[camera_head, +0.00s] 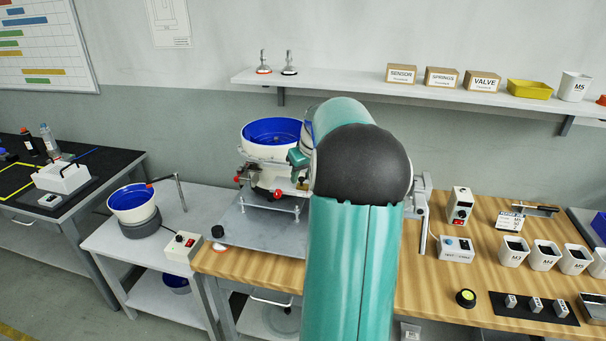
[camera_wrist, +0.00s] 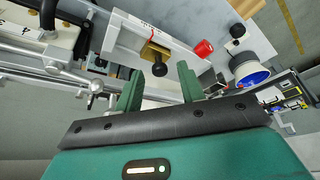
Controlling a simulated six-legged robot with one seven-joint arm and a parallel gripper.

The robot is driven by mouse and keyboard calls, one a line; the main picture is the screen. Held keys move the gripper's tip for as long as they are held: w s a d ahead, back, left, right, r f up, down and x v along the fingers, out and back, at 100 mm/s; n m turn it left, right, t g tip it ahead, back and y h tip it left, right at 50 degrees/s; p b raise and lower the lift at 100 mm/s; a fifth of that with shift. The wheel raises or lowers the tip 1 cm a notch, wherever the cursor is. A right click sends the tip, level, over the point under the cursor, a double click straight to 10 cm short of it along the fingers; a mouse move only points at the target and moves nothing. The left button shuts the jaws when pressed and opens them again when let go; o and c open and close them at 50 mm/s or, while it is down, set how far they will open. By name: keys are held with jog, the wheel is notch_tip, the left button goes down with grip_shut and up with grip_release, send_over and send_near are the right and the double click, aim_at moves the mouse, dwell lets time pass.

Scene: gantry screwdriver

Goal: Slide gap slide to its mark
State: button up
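The gap slide appears to be a brass block (camera_wrist: 155,52) with a black knob (camera_wrist: 158,69), set on a white plate (camera_wrist: 125,36) in the wrist view. A thin red line (camera_wrist: 151,30), likely the mark, crosses the plate close by the block. My gripper (camera_wrist: 160,84) is open, with its two green fingers apart. The black knob shows between the fingertips, nearer the left one; no contact is visible. In the head view, my arm hides most of my gripper and the slide.
Metal rods (camera_wrist: 50,66) run at left. In the head view, a blue-lined bowl feeder (camera_head: 270,132) stands above a grey plate (camera_head: 255,226). A black-and-yellow disc (camera_head: 466,298) lies on the wooden bench.

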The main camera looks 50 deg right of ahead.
grip_shut()
jog(key=shift+w+a, duration=0.2)
jog(key=shift+w, duration=0.35)
jog(key=shift+s, duration=0.1)
grip_release()
jog(key=v, duration=1.3)
jog(key=shift+r, duration=0.35)
